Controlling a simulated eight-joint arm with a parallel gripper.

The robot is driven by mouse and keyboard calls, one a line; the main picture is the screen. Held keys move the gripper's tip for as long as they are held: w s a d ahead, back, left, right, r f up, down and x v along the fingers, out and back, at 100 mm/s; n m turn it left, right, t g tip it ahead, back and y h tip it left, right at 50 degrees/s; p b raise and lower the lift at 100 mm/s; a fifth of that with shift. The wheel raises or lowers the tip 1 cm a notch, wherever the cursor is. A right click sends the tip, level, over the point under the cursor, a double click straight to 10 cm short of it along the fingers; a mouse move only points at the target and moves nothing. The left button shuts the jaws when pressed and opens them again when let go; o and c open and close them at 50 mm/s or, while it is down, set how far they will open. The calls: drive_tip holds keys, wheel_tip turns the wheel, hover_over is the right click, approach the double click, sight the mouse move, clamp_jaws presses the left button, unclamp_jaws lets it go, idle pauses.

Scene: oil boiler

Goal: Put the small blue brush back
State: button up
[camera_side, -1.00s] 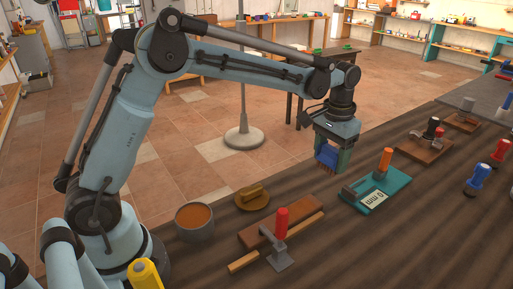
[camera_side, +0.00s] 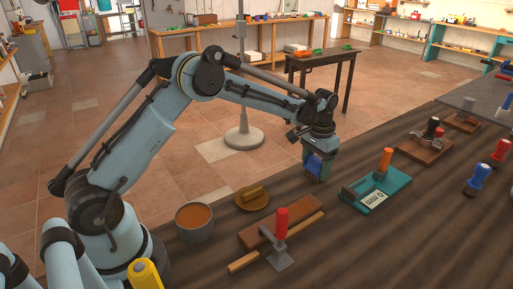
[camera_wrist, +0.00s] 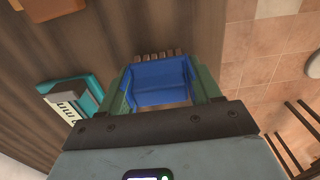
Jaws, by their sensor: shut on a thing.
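The small blue brush (camera_side: 315,164) is between the green fingers of my gripper (camera_side: 318,169), which is shut on it. In the wrist view the blue brush body (camera_wrist: 160,82) spans the gap between the fingers (camera_wrist: 163,88), with brown bristles pointing away from my wrist. In the side view the brush hangs with its bristle end down, close over the far edge of the brown table (camera_side: 350,245). I cannot tell whether the bristles touch the table.
A teal plate with an orange-handled tool (camera_side: 383,165) lies right of the gripper. A brown round lid (camera_side: 252,198) and a grey pot (camera_side: 194,222) are to the left. A red-handled tool (camera_side: 281,228) lies nearer, by a wooden strip. Floor lies beyond the table edge.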

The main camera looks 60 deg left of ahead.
sight(316, 159)
drive_tip(key=shift+f, duration=0.1)
drive_tip(key=o, duration=0.9)
drive_tip(key=shift+o, duration=0.2)
wheel_tip(316, 159, up, 12)
drive_tip(key=s+d+r+t, duration=0.1)
drive_tip(key=s+r+t, duration=0.15)
drive_tip(key=s, duration=0.25)
drive_tip(key=s+r+t, duration=0.1)
drive_tip(key=s+r, duration=0.3)
drive_tip(key=s, duration=0.2)
drive_tip(key=s+d+f+t, duration=0.1)
drive_tip(key=s+f+t, duration=0.2)
drive_tip(key=s, duration=0.9)
drive_tip(key=shift+f+t, duration=0.35)
drive_tip(key=shift+f, duration=1.05)
